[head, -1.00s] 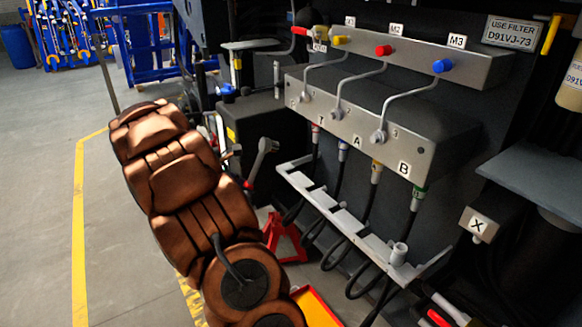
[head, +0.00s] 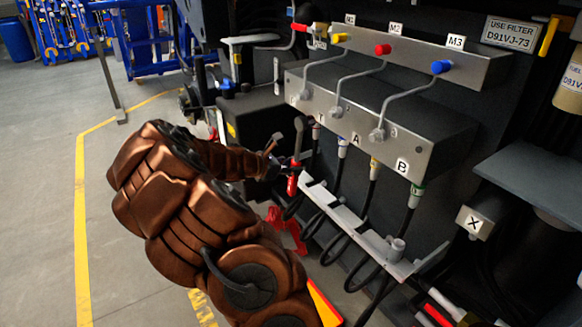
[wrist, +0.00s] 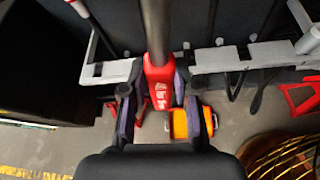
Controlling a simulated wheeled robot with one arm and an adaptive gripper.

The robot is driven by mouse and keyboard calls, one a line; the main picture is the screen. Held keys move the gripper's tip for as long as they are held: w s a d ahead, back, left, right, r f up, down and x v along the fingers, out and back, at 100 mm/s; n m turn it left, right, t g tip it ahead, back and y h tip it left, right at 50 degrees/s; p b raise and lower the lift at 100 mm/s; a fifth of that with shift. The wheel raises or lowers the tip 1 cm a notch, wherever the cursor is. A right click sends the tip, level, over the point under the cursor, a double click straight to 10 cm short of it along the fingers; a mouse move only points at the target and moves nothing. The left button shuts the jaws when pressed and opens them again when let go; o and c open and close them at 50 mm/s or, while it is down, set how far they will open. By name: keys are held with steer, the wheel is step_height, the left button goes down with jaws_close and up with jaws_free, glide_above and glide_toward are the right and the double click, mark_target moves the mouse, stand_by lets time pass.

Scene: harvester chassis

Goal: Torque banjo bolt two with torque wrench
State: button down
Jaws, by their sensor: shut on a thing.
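My gripper (head: 284,171) is shut on the red handle of the torque wrench (wrist: 158,88), whose dark shaft runs up out of the wrist view. In the head view the wrench's red handle (head: 292,186) shows beside the gripper, roughly upright. It is left of and below the manifold block (head: 425,152). Banjo bolt two (head: 336,112) is the middle of three grey fittings on the block's front, with a bent pipe rising to M2. The wrench appears apart from it. The wrench's working end is hard to make out.
A white rail (head: 345,219) with hoses behind it runs below the block. A red stand (head: 287,232) is on the floor. A grey shelf (head: 535,182) juts out at right. Open floor (head: 45,190) lies at left.

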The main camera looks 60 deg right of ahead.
mark_target(293, 162)
steer(key=shift+r, duration=0.15)
steer(key=shift+r+p, duration=0.1)
steer(key=shift+p, duration=0.35)
steer(key=shift+s+d, duration=0.45)
steer(key=shift+d, duration=0.2)
steer(key=shift+s+d, duration=0.4)
steer(key=shift+d, duration=0.2)
steer(key=shift+s+d, duration=0.35)
steer(key=shift+d, duration=0.45)
steer(key=shift+s+d+p, duration=0.45)
steer(key=shift+s+d, duration=0.15)
steer(key=shift+d, duration=0.35)
steer(key=shift+w, duration=0.1)
steer(key=b, duration=0.1)
steer(key=w+d+m+b, duration=0.1)
steer(key=w+b, duration=0.1)
steer(key=shift+w+d+r+t+h+b, duration=0.1)
steer(key=shift+d+r+t+h+b, duration=0.15)
steer(key=shift+t+h+b, duration=0.1)
stand_by(0.3)
